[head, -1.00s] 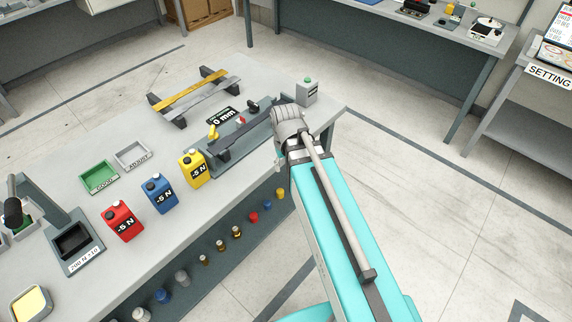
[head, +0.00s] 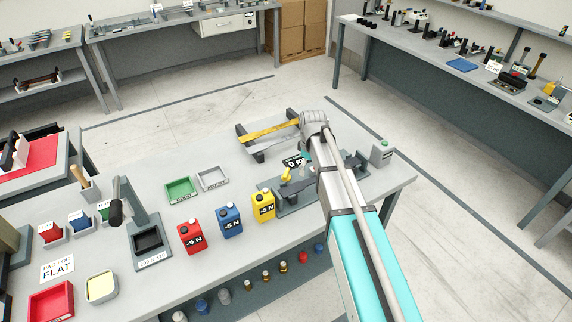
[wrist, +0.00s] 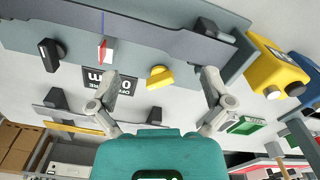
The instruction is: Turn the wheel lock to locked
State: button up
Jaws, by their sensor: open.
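A grey test fixture (head: 290,197) stands on the bench, and its plate spans the top of the wrist view (wrist: 180,50). It carries a yellow knob (wrist: 158,77), also visible in the head view (head: 286,174), a black knob (wrist: 50,53) and a red-and-white pointer (wrist: 105,50). No label shows which part is the wheel lock. My gripper (wrist: 158,85) is open and empty, with its fingers spread to either side of the yellow knob in the picture. I cannot tell how far it is from the knob. In the head view my arm partly hides the gripper and fixture.
A yellow -5 N canister (head: 263,205) stands close to the fixture's left end, with blue (head: 229,221) and red (head: 190,236) ones further left. A rack with a yellow bar (head: 268,132) is behind. A grey box (head: 381,152) stands right.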

aim_at(286, 172)
jog(key=w+a+r+n+p, duration=0.2)
jog(key=w+a+r+n, duration=0.2)
jog(key=w+a, duration=0.2)
jog(key=shift+w+a+n+p, duration=0.3)
jog(key=shift+a+n+p, duration=0.1)
jog(key=shift+a, duration=0.8)
jog(key=shift+f, duration=0.15)
notch_tip(286, 172, down, 14)
jog(key=b, duration=1.4)
jog(key=shift+r, duration=0.2)
jog(key=c, duration=1)
jog(key=shift+o, duration=0.2)
